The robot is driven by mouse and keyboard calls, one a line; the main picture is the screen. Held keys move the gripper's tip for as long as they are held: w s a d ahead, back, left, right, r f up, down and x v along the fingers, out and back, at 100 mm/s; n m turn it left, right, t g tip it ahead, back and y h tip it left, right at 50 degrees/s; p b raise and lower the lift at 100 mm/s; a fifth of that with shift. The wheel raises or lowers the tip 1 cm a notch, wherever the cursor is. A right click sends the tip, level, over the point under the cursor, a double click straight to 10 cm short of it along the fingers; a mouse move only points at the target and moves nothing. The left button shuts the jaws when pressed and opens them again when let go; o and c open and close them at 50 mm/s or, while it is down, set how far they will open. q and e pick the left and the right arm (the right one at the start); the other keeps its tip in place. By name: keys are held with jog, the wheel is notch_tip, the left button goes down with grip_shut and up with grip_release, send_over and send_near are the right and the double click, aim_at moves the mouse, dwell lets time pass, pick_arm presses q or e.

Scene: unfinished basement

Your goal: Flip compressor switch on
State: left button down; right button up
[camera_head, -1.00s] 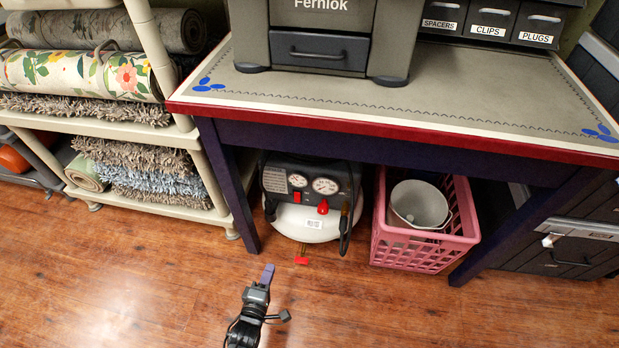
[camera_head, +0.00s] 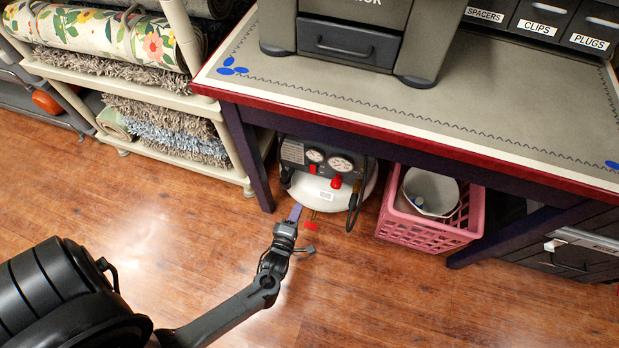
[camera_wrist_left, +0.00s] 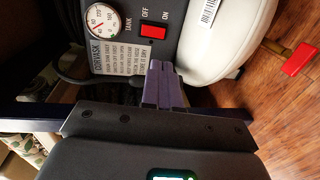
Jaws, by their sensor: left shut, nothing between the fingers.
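The compressor (camera_head: 318,190) stands on the floor under the workbench, with a white tank, a dark panel and two round gauges. Its red switch (camera_wrist_left: 153,31) shows in the left wrist view, beside the OFF and ON labels and a tank gauge (camera_wrist_left: 101,22). My left gripper (camera_head: 295,213) is in front of the compressor; its purple fingers (camera_wrist_left: 162,84) are shut and empty. In the left wrist view the fingertips are just below the switch in the picture; whether they touch the panel I cannot tell. My right gripper is not in view.
The workbench (camera_head: 455,85) overhangs the compressor, with a leg (camera_head: 250,160) close on its left. A pink crate (camera_head: 430,232) holding a white bucket (camera_head: 431,188) stands to the right. A shelf with rolled rugs (camera_head: 165,120) is at the left. The floor in front is clear.

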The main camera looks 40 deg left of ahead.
aim_at(313, 173)
pick_arm(q)
jog(key=b+x, duration=0.6)
jog(key=x, duration=0.7)
jog(key=shift+w+a+f+b, duration=0.1)
jog(key=shift+w+a+b, duration=0.1)
jog(key=shift+w+b, duration=0.1)
jog(key=shift+a+f+b, duration=0.15)
jog(key=shift+f+b, duration=0.05)
jog(key=shift+b, duration=0.15)
jog(key=shift+w+r, duration=0.1)
jog(key=shift+w, duration=0.1)
jog(key=shift+s+d, duration=0.1)
jog(key=shift+d, duration=0.1)
